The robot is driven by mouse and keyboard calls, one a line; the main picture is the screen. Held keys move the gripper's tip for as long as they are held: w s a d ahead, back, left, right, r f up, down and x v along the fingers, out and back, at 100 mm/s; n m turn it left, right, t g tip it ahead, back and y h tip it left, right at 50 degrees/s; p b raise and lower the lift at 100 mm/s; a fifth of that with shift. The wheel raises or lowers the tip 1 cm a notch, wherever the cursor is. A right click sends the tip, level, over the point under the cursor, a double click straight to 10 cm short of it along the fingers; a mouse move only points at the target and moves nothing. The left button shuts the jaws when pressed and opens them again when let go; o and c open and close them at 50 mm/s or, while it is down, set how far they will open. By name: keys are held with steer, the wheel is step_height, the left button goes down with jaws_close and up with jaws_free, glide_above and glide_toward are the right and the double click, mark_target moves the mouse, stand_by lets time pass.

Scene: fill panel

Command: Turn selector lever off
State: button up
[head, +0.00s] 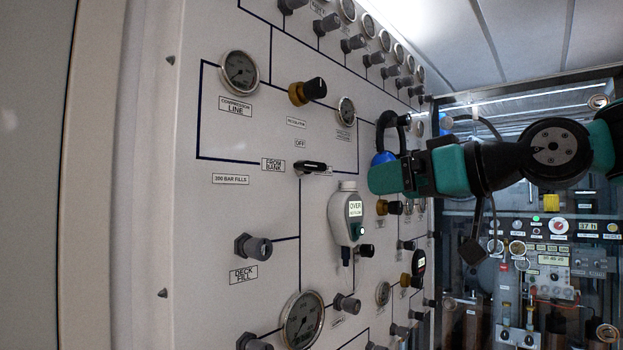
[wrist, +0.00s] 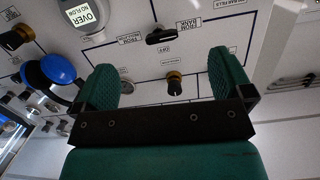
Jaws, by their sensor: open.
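The selector lever (head: 313,167) is a short black handle on the white panel, lying about level. Its left end is beside the FROM BANK label (head: 273,165), and the OFF label (head: 300,143) is above it. In the wrist view the lever (wrist: 162,36) shows upside down near the top, beyond the fingers. My gripper (head: 385,174) is to the right of the lever in the head view, apart from it. In the wrist view my gripper (wrist: 162,72) has its green fingers wide apart with nothing between them.
A handheld meter reading OVER (head: 347,213) hangs below and right of the lever. Blue headphones (head: 384,148) with a black band hang behind my gripper. A brass-based knob (head: 307,91), gauges (head: 239,72) and several grey valve knobs stick out of the panel.

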steer(key=n+y, duration=0.1)
glide_toward(316, 164)
steer(key=shift+t, duration=0.5)
steer(key=p+x, duration=0.3)
steer(key=x, duration=0.1)
steer(key=p+x, duration=0.4)
steer(key=x, duration=0.1)
steer(key=shift+s+a+f+p, duration=0.15)
steer(key=shift+a+p, duration=0.15)
steer(key=shift+a, duration=0.05)
steer(key=shift+w+a+f, duration=0.1)
steer(key=shift+w+a, duration=0.3)
steer(key=shift+a, duration=0.05)
steer(key=c, duration=0.9)
